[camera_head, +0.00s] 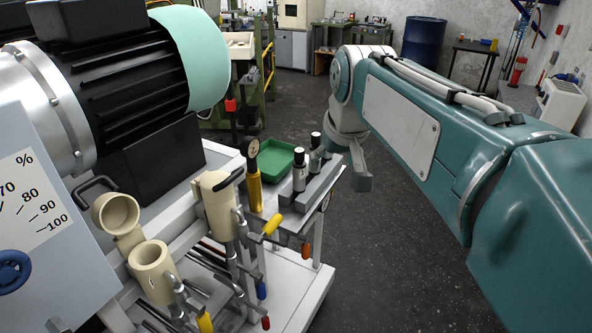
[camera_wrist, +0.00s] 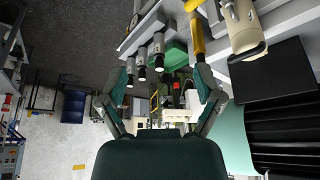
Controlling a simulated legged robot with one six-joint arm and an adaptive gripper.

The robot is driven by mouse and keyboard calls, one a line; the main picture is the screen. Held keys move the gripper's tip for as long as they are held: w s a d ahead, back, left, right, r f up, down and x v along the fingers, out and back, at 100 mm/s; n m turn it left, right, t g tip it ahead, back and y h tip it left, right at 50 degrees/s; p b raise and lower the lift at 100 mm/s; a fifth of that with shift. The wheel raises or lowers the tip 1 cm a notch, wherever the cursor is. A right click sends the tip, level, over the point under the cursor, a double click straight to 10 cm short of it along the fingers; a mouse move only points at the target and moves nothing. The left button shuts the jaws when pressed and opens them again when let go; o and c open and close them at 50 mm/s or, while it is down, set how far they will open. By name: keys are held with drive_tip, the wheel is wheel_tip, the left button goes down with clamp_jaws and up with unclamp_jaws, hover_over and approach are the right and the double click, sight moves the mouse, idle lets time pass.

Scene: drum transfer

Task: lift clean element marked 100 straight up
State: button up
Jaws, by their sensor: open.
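Several silver cylindrical elements with black caps stand upright in a grey rack (camera_head: 312,190) on the small bench. The nearest element (camera_head: 299,172) and one behind it (camera_head: 315,155) show in the head view. In the wrist view a row of elements (camera_wrist: 158,52) lies ahead between and beyond my fingers. No marking on them is legible, so I cannot tell which is 100. My gripper (camera_wrist: 163,74) is open and empty, its fingers spread wide.
A green tray (camera_head: 275,158) and a yellow-handled gauge (camera_head: 253,178) stand left of the rack. Cream cups (camera_head: 153,268) and valves with coloured handles crowd the front. A large motor (camera_head: 110,75) fills the left. Open floor (camera_head: 400,255) lies right of the bench.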

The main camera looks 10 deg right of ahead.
drive_tip(key=w, duration=1.6)
drive_tip(key=n+g, duration=0.1)
approach(299, 150)
drive_tip(key=f, duration=0.1)
drive_tip(key=x, duration=0.6)
drive_tip(key=shift+w+d+r, duration=0.1)
drive_tip(key=shift+w+d, duration=0.15)
drive_tip(key=x, duration=0.5)
drive_tip(key=shift+a+f, duration=0.3)
drive_tip(key=shift+f, duration=0.15)
drive_tip(key=shift+c, duration=0.3)
drive_tip(key=shift+s, duration=0.1)
clamp_jaws()
